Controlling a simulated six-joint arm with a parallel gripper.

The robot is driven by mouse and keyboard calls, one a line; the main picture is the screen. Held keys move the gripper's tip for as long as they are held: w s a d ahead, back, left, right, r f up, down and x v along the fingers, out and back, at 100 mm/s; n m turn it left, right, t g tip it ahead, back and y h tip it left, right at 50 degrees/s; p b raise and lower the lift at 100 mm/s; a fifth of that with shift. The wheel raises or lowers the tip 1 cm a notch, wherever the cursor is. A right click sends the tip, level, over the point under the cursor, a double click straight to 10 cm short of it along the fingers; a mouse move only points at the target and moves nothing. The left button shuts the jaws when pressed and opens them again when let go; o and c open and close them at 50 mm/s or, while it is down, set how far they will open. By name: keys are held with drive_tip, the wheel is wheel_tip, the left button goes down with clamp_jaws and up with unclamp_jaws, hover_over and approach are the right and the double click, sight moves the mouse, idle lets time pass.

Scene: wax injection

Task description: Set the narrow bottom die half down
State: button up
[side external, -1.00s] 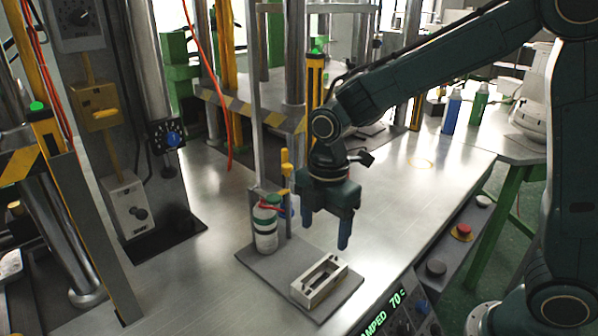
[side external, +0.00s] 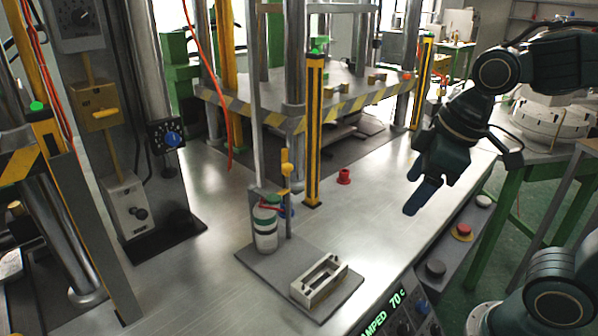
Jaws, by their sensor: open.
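A pale narrow die half (side external: 320,280), a rectangular block with a long slot in its top, lies on the grey plate (side external: 275,270) at the front of the steel table. Nothing touches it from above. My gripper (side external: 418,198) is well to its right and higher, over the right side of the table. It is tilted, with its blue fingers pointing down and left. It is open and I see nothing between its fingers.
A white canister (side external: 264,230) and an upright post with a yellow handle (side external: 287,175) stand at the plate's back. A small red piece (side external: 344,176) stands on the table. A yellow-black post (side external: 314,130) rises behind. Buttons and a display (side external: 385,312) line the front edge.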

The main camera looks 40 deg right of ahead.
drive_tip(key=s+m, duration=0.1)
drive_tip(key=s+d+m+t, duration=0.1)
drive_tip(key=s+m, duration=0.3)
drive_tip(key=shift+s+d+r+t, duration=0.25)
drive_tip(key=shift+d+r+t, duration=0.05)
drive_tip(key=shift+d, duration=0.05)
drive_tip(key=shift+c, duration=0.4)
